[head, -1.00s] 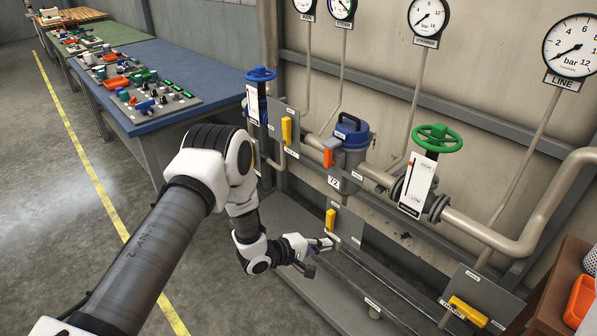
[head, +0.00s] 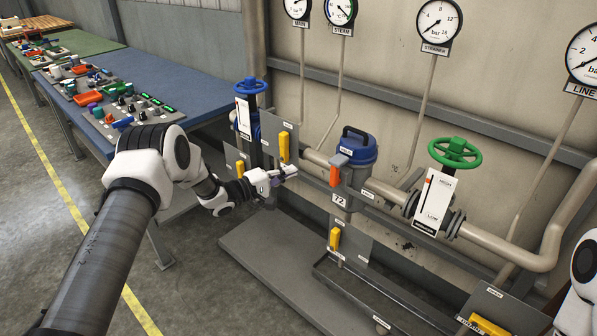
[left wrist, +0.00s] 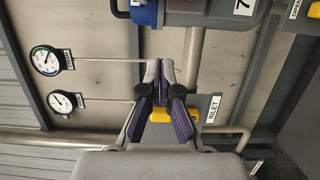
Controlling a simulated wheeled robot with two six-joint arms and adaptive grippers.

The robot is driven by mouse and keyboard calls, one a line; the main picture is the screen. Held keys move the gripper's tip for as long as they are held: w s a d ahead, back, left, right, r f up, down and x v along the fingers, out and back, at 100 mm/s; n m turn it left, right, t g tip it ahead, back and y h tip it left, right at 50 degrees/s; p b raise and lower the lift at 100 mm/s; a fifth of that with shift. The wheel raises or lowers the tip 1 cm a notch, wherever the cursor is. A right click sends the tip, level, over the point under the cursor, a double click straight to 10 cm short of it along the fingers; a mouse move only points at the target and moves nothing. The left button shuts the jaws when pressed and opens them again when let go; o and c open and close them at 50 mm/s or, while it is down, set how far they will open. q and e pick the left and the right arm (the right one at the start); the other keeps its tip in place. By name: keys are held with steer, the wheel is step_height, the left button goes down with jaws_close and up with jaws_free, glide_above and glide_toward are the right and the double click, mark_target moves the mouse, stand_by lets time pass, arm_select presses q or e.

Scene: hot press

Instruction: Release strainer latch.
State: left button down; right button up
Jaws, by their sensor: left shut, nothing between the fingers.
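The latch does not show clearly there. My right gripper is out of view; only a white arm part shows at the right edge.
A yellow inlet lever (head: 284,148) stands just behind my left gripper. Another yellow lever (head: 335,239) sits below the strainer. A green handwheel (head: 454,152) is to the right, a blue handwheel (head: 251,86) to the left. A blue table (head: 190,75) stands at back left.

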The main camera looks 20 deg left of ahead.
mark_target(338, 171)
arm_select(q)
steer(key=w+d+p, duration=0.2)
steer(key=w+d, duration=0.3)
steer(key=d, duration=0.3)
steer(key=shift+w+d, duration=0.2)
steer(key=shift+d, duration=0.15)
